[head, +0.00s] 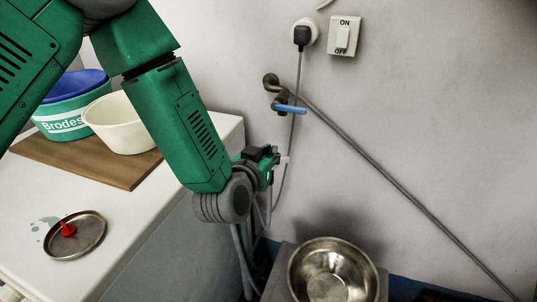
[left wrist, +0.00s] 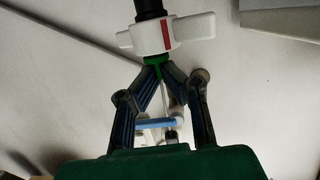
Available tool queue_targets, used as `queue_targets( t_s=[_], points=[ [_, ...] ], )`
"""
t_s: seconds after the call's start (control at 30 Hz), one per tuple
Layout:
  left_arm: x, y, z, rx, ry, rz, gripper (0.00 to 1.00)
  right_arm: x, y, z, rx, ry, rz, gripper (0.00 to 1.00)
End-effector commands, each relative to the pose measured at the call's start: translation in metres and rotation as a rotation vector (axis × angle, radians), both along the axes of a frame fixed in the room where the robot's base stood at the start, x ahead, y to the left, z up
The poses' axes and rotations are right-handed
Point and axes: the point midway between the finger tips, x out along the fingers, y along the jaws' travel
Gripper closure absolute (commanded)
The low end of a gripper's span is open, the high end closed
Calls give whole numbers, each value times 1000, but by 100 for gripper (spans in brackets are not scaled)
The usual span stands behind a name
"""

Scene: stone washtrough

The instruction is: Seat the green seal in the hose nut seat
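My left gripper (left wrist: 164,72) is in the middle of the left wrist view, its two fingertips drawn together on the small green seal (left wrist: 158,62). The green seal lies right against the lower face of the white winged hose nut (left wrist: 192,27), which has a red stripe and a black hose behind it. I cannot tell whether the seal is inside the nut's seat or only at its mouth. In the head view my left gripper (head: 270,166) is small, in front of the grey wall, and the seal is hidden there. My right gripper is not in view.
A tap with a blue lever (head: 290,109) is on the wall, with a plug (head: 302,36) and a switch (head: 343,38) above. A metal bowl (head: 330,270) stands below. The white counter (head: 150,205) holds tubs, a wooden board and a metal lid (head: 80,240) with a red piece.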

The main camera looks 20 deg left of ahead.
Motion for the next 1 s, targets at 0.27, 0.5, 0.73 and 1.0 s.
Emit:
queue_targets(
  t_s=[0.27,0.5,0.73,1.0],
  points=[
    [0,3,-1,-3,-2,1,100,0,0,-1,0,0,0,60],
    [0,2,-5,-2,-2,0,74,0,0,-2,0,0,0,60],
    [0,1,-4,-1,-2,0,74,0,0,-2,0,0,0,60],
    [-21,3,4,-2,3,-2,74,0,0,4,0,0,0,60]
  ],
)
